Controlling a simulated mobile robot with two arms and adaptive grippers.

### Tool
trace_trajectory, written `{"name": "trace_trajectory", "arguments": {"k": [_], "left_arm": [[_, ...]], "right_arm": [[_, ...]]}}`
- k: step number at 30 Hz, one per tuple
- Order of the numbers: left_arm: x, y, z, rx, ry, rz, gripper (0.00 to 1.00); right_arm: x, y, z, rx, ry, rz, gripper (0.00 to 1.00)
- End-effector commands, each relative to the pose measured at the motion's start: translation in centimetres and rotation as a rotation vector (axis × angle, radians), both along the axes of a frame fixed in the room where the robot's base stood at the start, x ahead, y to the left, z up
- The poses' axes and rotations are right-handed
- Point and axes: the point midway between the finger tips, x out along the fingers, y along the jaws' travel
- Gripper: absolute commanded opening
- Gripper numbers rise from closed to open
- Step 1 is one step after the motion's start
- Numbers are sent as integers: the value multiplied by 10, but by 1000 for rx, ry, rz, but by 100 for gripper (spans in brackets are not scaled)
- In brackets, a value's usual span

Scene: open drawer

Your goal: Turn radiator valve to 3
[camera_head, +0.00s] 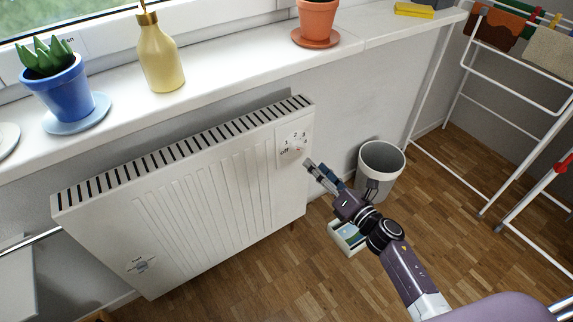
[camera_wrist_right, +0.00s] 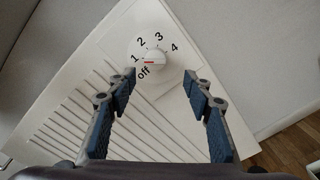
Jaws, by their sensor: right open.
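The white radiator (camera_head: 215,195) hangs under the window sill. Its valve is a round white knob (camera_head: 297,147) at the upper right of the front, with a dial marked off, 1, 2, 3 and 4. In the right wrist view the knob (camera_wrist_right: 158,65) has a short red line lying roughly level, its left end near off and 1. My right gripper (camera_head: 319,170) is just below and right of the dial in the head view. In the right wrist view my right gripper (camera_wrist_right: 159,80) is open and empty, its fingers apart below the knob. My left gripper is out of view.
A white bin (camera_head: 390,160) and a small box (camera_head: 342,238) stand on the wooden floor right of the radiator. A drying rack (camera_head: 475,125) stands further right. Potted plants and a yellow bottle (camera_head: 160,55) stand on the sill (camera_head: 225,70). A second small knob (camera_head: 142,266) is low on the radiator.

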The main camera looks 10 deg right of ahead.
Motion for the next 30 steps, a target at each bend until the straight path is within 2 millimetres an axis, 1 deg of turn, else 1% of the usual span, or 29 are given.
{"name": "trace_trajectory", "arguments": {"k": [3, 5, 8, 12, 18, 22, 29, 30], "left_arm": [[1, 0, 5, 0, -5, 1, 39], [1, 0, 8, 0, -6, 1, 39], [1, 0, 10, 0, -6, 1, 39], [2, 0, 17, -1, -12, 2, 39], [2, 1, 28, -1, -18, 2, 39], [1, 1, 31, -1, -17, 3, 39], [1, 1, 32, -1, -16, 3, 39], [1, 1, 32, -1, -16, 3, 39]], "right_arm": [[5, 3, 8, -42, -34, 14, 47], [9, 5, 9, -46, -37, 14, 47], [23, 10, 9, -43, -36, 15, 47], [45, 18, 9, -41, -35, 13, 47], [68, 26, 8, -40, -32, 12, 47], [74, 29, 7, -41, -30, 13, 47], [75, 29, 7, -40, -30, 13, 47], [75, 29, 7, -40, -30, 13, 44]]}}
